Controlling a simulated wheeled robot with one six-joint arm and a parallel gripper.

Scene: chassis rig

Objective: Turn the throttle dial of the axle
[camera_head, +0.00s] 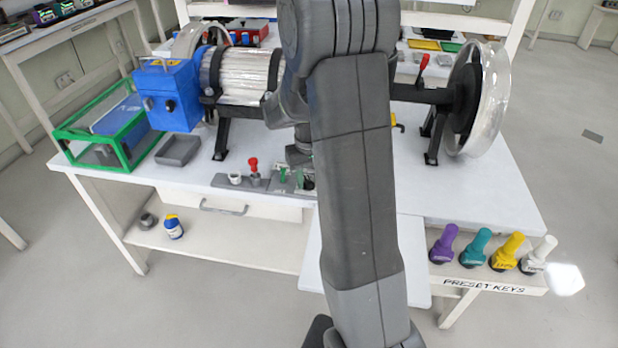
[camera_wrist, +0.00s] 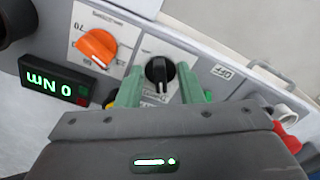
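In the wrist view, a black dial (camera_wrist: 160,73) with a pointed grip sits on a white plate, and an orange dial (camera_wrist: 97,47) with a scale marked 70 sits to its left. The plates' small labels are not readable, so I cannot tell which is the throttle dial. My gripper (camera_wrist: 158,80) is open, its green fingers on either side of the black dial; contact cannot be told. A display (camera_wrist: 52,82) reads 0 Nm, upside down. In the head view, the axle (camera_head: 240,75) with its clear-rimmed wheel (camera_head: 490,100) stands on the table, partly hidden by my arm.
The white table (camera_head: 480,195) holds a blue box (camera_head: 168,95), a green-framed case (camera_head: 124,153), a grey tray (camera_head: 178,150) and a red-knobbed lever (camera_head: 254,168). Purple, teal, yellow and white preset keys (camera_head: 476,248) stand on a shelf at right. The table's front right is clear.

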